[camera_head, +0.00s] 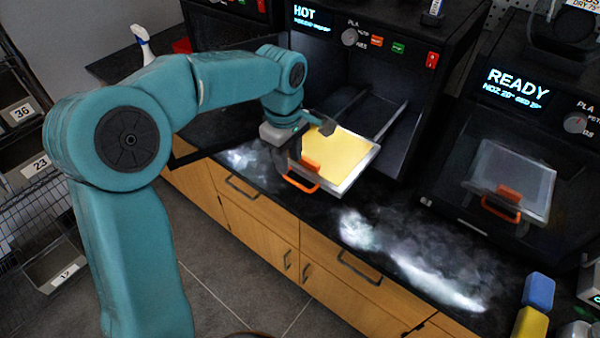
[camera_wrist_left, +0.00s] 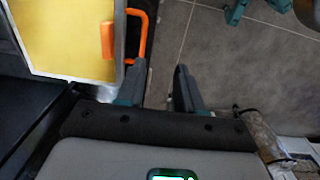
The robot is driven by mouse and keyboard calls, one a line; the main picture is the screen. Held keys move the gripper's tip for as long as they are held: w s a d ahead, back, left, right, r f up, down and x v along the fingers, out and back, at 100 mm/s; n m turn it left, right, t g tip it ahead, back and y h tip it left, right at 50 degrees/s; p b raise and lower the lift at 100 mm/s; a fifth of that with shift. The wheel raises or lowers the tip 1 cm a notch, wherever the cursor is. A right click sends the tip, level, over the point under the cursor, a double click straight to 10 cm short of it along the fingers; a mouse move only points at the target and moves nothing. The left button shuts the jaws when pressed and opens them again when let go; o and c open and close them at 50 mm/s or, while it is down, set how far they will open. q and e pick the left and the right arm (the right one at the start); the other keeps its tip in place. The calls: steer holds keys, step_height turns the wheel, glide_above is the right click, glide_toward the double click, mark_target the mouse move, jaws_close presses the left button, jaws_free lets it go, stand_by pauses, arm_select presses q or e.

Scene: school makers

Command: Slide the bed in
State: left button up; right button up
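The bed (camera_head: 345,155) is a yellow plate in a pale metal frame with an orange handle (camera_head: 303,180) at its front. It sticks out of the printer marked HOT (camera_head: 375,75), in front of two rails (camera_head: 385,120) leading inside. My left gripper (camera_head: 310,143) is over the bed's left front part, by the handle. In the left wrist view the gripper (camera_wrist_left: 158,75) is open, with bare floor showing between its fingers. The handle (camera_wrist_left: 145,35) lies just beyond the left finger, not between the fingers. The yellow bed (camera_wrist_left: 65,35) fills the upper left there.
A second printer marked READY (camera_head: 515,85) stands at the right, with its own orange-handled bed (camera_head: 510,180). A white spray bottle (camera_head: 143,45) stands behind my left arm. Blue (camera_head: 538,291) and yellow blocks sit at the lower right. The dark counter (camera_head: 400,215) in front is clear.

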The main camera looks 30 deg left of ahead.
arm_select(q)
steer(key=t, duration=0.2)
glide_toward(296, 183)
steer(key=f, duration=0.2)
steer(key=w+f, duration=0.1)
steer(key=f, duration=0.4)
steer(key=shift+w+f, duration=0.2)
steer(key=shift+w, duration=0.1)
steer(key=shift+d, duration=0.1)
jaws_close()
stand_by(1.2)
